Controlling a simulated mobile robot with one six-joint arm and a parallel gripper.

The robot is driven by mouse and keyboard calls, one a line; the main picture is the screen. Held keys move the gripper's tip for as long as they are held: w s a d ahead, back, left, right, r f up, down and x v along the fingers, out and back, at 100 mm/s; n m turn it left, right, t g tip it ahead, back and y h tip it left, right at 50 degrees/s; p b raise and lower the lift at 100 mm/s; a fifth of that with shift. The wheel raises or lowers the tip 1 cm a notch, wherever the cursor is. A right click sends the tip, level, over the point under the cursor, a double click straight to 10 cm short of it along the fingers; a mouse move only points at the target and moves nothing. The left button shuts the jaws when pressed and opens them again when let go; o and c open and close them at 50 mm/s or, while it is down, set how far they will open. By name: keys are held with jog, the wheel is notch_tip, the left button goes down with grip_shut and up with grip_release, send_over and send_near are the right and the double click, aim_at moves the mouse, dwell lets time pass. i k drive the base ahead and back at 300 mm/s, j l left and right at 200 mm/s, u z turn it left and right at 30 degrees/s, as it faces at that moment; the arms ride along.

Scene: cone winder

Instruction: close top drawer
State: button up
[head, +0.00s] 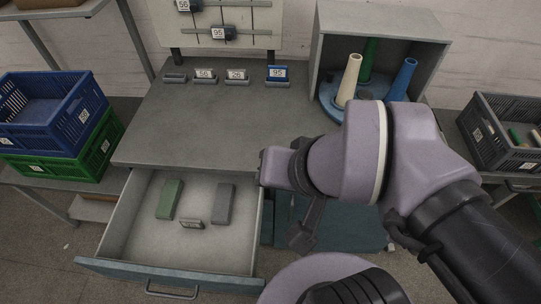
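The top drawer (185,277) is pulled well out below the left part of the grey bench top (220,130). Its blue-green front with a metal handle (172,292) faces the bottom edge of the head view. Inside lie a green block (170,199), a grey block (224,203) and a small grey labelled holder (191,224). My gripper (304,232) hangs to the right of the drawer's right wall, pointing down, apart from the handle. My arm's wrist partly hides it, and I cannot tell its finger gap.
A cabinet (381,22) with white, green and blue cones stands at the back right. Small numbered holders line the bench's rear. Blue (57,136) and green (104,146) crates sit at left, a dark crate (491,139) at right. Floor is free left of the drawer.

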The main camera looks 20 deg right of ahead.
aim_at(134, 245)
jog(key=k+j+u, duration=0.1)
jog(key=j+u, duration=0.3)
jog(key=j, duration=0.15)
jog(key=j+u, duration=0.35)
jog(key=j, duration=0.2)
